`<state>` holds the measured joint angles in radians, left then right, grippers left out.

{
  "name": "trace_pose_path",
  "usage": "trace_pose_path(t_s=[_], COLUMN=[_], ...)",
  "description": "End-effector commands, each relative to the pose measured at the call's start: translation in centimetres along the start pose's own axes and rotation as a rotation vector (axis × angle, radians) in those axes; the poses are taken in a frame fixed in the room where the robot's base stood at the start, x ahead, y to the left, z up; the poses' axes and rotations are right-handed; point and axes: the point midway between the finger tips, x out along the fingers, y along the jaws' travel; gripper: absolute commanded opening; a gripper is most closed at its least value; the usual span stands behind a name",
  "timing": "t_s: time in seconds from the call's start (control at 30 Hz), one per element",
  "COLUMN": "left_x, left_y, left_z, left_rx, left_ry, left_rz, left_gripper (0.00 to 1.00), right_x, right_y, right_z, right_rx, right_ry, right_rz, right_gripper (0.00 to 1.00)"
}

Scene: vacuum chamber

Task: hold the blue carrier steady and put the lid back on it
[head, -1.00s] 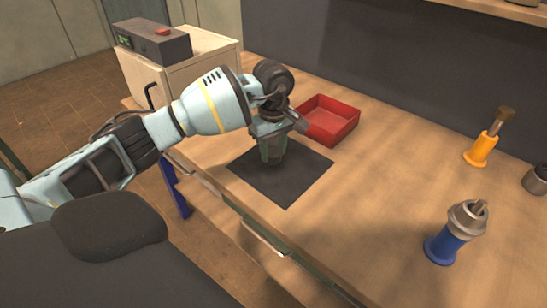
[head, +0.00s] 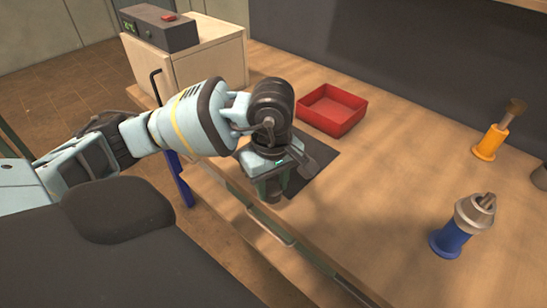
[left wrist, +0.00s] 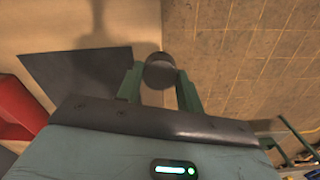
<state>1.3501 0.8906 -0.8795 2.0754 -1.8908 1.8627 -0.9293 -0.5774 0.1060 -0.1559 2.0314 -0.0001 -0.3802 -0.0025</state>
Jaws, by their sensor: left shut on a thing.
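The blue carrier (head: 453,239) stands upright on the bench at the right of the head view. A wide grey metal collar with shiny metal parts sticking up is on its top. My left gripper (head: 272,188) points down at the bench's front edge, far to the left of the carrier. It is shut on a dark grey round piece (left wrist: 160,71), seen between the fingers in the left wrist view. I cannot tell whether this piece is the lid. My right gripper is not in view.
A black mat (head: 318,172) lies beneath and behind my left gripper. A red tray (head: 333,110) is behind it. An orange carrier (head: 489,143) with a brown top stands at the back right, near a grey cylinder (head: 541,177) at the picture's edge. The bench middle is clear.

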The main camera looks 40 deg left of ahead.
Motion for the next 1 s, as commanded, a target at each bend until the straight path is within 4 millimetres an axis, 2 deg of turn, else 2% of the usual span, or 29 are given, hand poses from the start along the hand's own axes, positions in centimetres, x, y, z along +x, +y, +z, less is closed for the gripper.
trace_pose_path(t_s=[0.4, 0.53, 0.67, 1.0], left_x=[0.0, -0.3, -0.8, -2.7], left_y=[0.0, 0.3, 1.0, 3.1], left_z=[0.1, 0.3, 1.1, 3.2], left_rx=[0.005, 0.082, 0.278, 0.947], left_ry=[0.000, -0.001, -0.005, -0.002], left_rz=[0.000, 0.002, 0.005, 0.006], left_gripper=[0.15, 0.15, 0.15, 0.15], right_x=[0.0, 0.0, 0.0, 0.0], right_y=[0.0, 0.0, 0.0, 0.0], right_z=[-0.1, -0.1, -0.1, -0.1], right_rx=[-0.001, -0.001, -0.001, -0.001], right_ry=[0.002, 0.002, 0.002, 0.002], right_rz=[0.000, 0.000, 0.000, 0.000], right_gripper=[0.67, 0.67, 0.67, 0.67])
